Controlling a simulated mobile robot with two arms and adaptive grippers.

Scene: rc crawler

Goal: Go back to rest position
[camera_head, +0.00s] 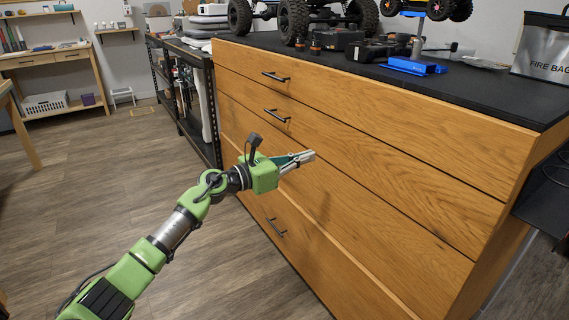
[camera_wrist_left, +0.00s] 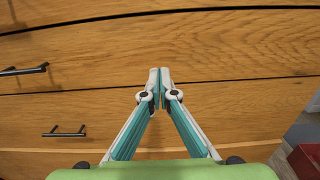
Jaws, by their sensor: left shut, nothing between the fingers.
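My left gripper (camera_head: 308,156) reaches in from the left in the head view, in front of the wooden drawer cabinet (camera_head: 400,150). In the left wrist view its fingertips (camera_wrist_left: 159,74) are together with nothing between them. The drawer fronts (camera_wrist_left: 240,45) lie beyond the fingers, and I cannot tell the exact gap to them. The drawers look closed. My right gripper is not in view.
The cabinet's black top (camera_head: 480,85) bears an RC crawler with big tyres (camera_head: 292,20), a blue stand (camera_head: 412,66) and a fire bag (camera_head: 543,48). A black shelf rack (camera_head: 185,90) stands beyond the cabinet. The wooden floor (camera_head: 90,190) at left is clear.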

